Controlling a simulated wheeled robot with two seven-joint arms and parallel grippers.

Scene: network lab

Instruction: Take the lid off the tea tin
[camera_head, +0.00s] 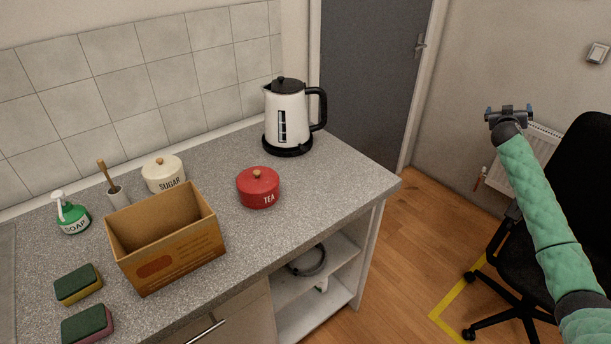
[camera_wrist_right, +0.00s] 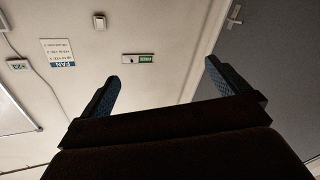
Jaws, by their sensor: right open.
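The red tea tin (camera_head: 258,192) stands upright on the grey speckled counter (camera_head: 320,185), right of the cardboard box. My right gripper (camera_head: 508,112) is raised over the floor area at the right, well away from the tin. My left gripper is in neither view.
An open cardboard box (camera_head: 168,250) stands left of the tin, with a sugar tin (camera_head: 163,174) behind it. A kettle (camera_head: 286,118) stands behind the tea tin. A soap bottle (camera_head: 72,215) and two sponges (camera_head: 78,285) are at left. Counter right of the tin is clear. A black chair (camera_head: 585,200) stands at right.

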